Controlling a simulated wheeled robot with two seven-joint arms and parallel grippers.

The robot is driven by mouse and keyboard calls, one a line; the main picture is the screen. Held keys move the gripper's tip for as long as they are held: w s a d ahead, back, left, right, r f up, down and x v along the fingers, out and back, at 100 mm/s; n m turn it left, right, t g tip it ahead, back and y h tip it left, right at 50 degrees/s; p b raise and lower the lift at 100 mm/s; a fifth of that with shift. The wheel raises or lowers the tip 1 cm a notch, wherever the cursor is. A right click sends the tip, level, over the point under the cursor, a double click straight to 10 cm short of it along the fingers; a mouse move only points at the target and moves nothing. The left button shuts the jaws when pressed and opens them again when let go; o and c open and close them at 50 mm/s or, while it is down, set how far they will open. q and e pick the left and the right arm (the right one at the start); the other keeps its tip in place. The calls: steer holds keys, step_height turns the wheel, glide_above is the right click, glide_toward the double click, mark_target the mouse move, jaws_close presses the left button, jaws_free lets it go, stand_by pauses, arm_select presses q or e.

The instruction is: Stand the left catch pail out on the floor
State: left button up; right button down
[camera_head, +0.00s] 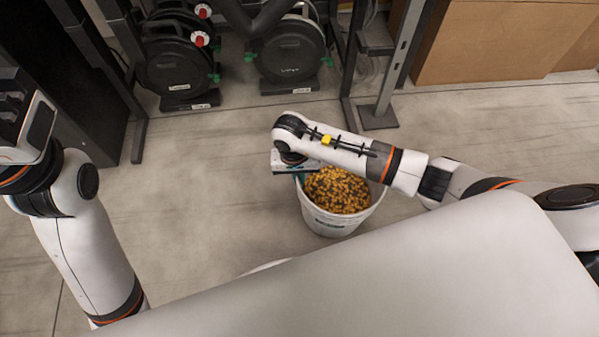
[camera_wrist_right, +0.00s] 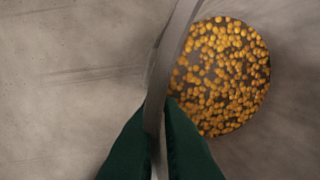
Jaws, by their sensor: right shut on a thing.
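A white catch pail (camera_head: 330,222), filled with yellow-orange and dark seeds, is upright below my right forearm. My right gripper (camera_head: 298,176) is at the pail's far left rim, pointing down. In the right wrist view its green fingers (camera_wrist_right: 160,108) are shut on the pail's thin wall (camera_wrist_right: 181,32), with the seeds to the right.
Black cable reels (camera_head: 180,68) and another reel (camera_head: 291,52) stand at the back beside a dark metal frame (camera_head: 378,117). Cardboard boxes (camera_head: 490,45) are at the back right. The concrete floor (camera_head: 215,190) is clear left of the pail.

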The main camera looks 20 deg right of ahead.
steer(key=shift+w+d+r, duration=0.1)
steer(key=shift+r, duration=0.05)
steer(key=c, duration=1.6)
jaws_free()
